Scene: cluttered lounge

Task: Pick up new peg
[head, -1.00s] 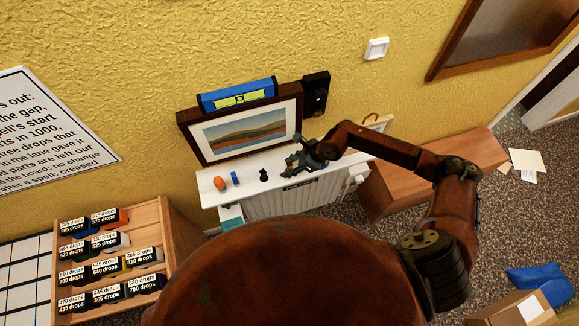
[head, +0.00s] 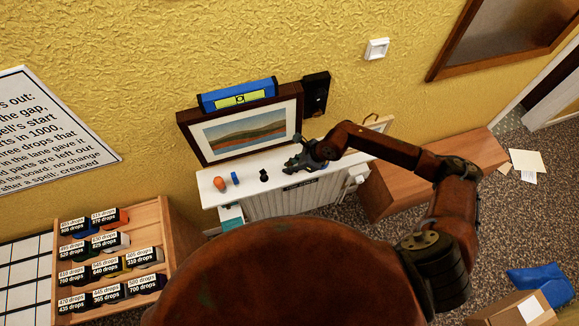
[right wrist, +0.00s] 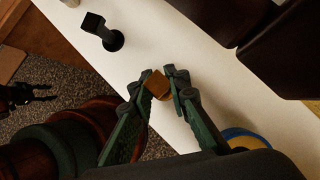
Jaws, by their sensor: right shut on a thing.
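A small brown peg (right wrist: 157,82) with a squarish top is between the fingertips of my right gripper (right wrist: 160,90) in the right wrist view. The fingers are shut on it, just over the white shelf top (right wrist: 180,50). In the head view, my right gripper (head: 296,164) is over the right part of the shelf, and the peg cannot be made out there. A black peg-like piece (right wrist: 103,30) on a round base stands apart from it; it also shows in the head view (head: 264,175). A dark gripper (right wrist: 35,94), apparently my left, shows small at the left edge, its fingers apart.
A framed picture (head: 243,132) leans behind. A blue and yellow round thing (right wrist: 245,138) is near my right gripper. A wooden rack of labelled bins (head: 165,235) stands left.

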